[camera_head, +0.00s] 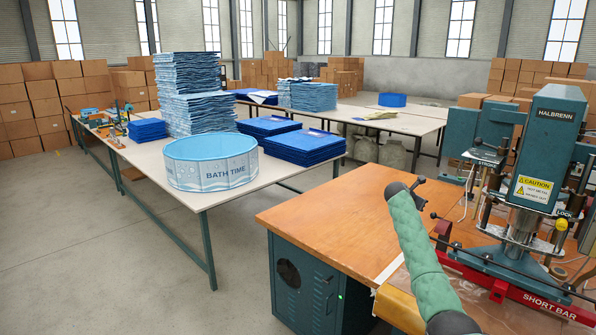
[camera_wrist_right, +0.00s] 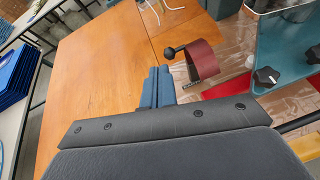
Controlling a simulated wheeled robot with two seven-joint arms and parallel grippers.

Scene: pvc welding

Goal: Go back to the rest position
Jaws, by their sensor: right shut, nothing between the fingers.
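My right gripper (camera_wrist_right: 158,86) shows in the right wrist view as two blue fingers side by side, shut with nothing between them. It is over the brown wooden worktop (camera_head: 330,215), left of a black ball knob (camera_wrist_right: 169,51) and a curved dark red piece (camera_wrist_right: 197,62). In the head view a green padded arm (camera_head: 420,245), which looks like mine, reaches up from the bottom over the bench's right part. My left gripper is in neither view.
The teal Halbrenn welding machine (camera_head: 550,145) stands at the right, with a red short bar (camera_head: 520,295) low in front. A blue Bath Time pool (camera_head: 211,165) stands on the long table (camera_head: 200,200) at left, beside blue stacks (camera_head: 303,146). Open floor lies left of the bench.

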